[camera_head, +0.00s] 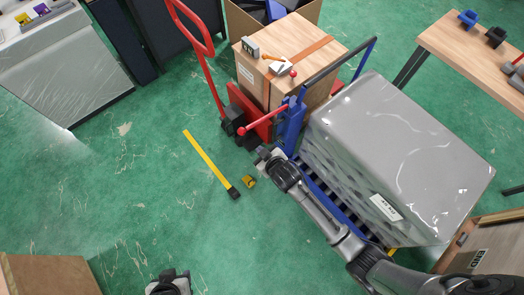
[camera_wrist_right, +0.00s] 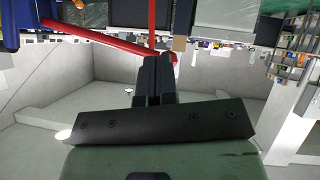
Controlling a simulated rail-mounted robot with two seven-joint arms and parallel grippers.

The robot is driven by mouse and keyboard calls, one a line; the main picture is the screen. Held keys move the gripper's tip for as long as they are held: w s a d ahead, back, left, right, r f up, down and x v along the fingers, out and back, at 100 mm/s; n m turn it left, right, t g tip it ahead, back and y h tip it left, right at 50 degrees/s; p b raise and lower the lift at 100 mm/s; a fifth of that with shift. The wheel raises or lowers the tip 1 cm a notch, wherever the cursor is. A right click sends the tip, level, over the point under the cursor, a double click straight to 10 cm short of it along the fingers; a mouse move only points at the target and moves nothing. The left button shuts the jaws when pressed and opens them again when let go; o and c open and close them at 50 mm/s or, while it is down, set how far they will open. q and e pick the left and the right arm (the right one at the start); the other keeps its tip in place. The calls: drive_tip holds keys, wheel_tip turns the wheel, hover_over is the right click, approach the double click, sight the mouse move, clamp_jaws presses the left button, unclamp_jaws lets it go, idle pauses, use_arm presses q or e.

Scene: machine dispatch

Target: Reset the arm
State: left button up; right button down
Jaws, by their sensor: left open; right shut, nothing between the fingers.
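My right arm (camera_head: 330,220) reaches in from the lower right of the head view. Its gripper (camera_head: 264,153) is beside the blue upright of a pallet jack (camera_head: 291,125), near a red lever (camera_head: 265,118); I cannot tell whether they touch. In the right wrist view the right gripper (camera_wrist_right: 153,70) is shut, its two dark fingers together with nothing between them. A red bar (camera_wrist_right: 110,38) and blue parts (camera_wrist_right: 35,10) show beyond the fingers. My left gripper (camera_head: 170,280) is low at the bottom edge of the head view, open and clear of objects.
A wrapped grey load (camera_head: 400,150) stands on the blue jack. A wooden box (camera_head: 285,60) sits by a red-handled trolley (camera_head: 190,35). A yellow tape (camera_head: 207,160) lies on the green floor. Tables stand upper left (camera_head: 60,60) and right (camera_head: 470,50). The left floor is largely clear.

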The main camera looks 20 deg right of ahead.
idle(0.3)
drive_tip(key=s+d+r+m+g+h, duration=0.25)
drive_tip(key=s+d+r+g, duration=0.3)
drive_tip(key=s+r, duration=0.65)
drive_tip(key=s+d+f+m+g, duration=0.1)
drive_tip(key=s+d+f, duration=0.15)
drive_tip(key=s, duration=0.55)
drive_tip(key=s+d+f+g, duration=0.1)
drive_tip(key=s+f, duration=0.3)
drive_tip(key=s, duration=0.5)
wheel_tip(320, 180, up, 18)
drive_tip(key=p, duration=1.8)
drive_tip(key=shift+s, duration=0.3)
